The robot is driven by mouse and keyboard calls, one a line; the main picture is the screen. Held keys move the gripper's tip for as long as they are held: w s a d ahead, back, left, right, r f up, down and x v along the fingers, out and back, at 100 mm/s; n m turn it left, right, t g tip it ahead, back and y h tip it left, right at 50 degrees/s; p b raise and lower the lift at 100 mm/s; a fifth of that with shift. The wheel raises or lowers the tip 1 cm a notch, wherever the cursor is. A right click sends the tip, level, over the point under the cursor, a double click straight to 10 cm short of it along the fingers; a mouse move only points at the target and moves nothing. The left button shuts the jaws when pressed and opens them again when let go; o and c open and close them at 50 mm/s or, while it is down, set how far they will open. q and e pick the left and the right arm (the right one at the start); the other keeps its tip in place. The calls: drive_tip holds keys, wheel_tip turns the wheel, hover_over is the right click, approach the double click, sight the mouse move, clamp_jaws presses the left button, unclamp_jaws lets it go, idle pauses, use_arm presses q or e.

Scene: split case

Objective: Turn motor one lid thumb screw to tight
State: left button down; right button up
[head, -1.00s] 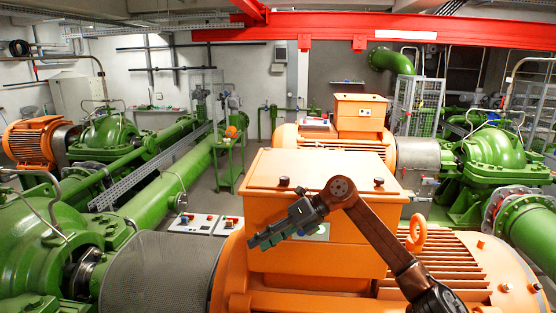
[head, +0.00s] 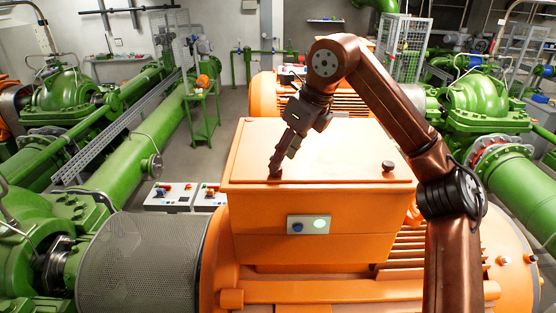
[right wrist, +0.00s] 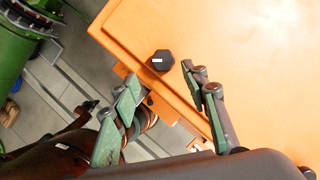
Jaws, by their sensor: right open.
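The orange motor box has a flat lid (head: 330,155) with dark thumb screws at its front corners. The front right screw (head: 388,166) stands clear in the head view. My right gripper (head: 277,168) points down at the front left corner, where it hides most or all of that screw. In the right wrist view the dark screw (right wrist: 163,61) with a white mark lies just beyond and between the open fingertips (right wrist: 161,77). The fingers appear apart from it. My left gripper is not in view.
Two control boxes (head: 172,196) lie on the floor at left. Green pipes (head: 130,165) run at left; a second orange motor (head: 262,95) stands behind.

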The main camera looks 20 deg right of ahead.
drive_tip(key=f, duration=0.1)
drive_tip(key=w+f, duration=0.1)
drive_tip(key=w+a+f, duration=0.1)
drive_tip(key=shift+w+f+p, duration=0.25)
drive_tip(key=shift+f+p, duration=0.1)
drive_tip(key=shift+p, duration=0.05)
drive_tip(key=shift+f, duration=0.2)
drive_tip(key=shift+s+r, duration=0.1)
drive_tip(key=shift+s, duration=0.2)
drive_tip(key=shift+w, duration=0.4)
drive_tip(key=c, duration=0.4)
drive_tip(key=shift+s+a, duration=0.1)
drive_tip(key=shift+s, duration=0.1)
drive_tip(key=c, duration=0.5)
drive_tip(key=shift+w, duration=0.1)
clamp_jaws()
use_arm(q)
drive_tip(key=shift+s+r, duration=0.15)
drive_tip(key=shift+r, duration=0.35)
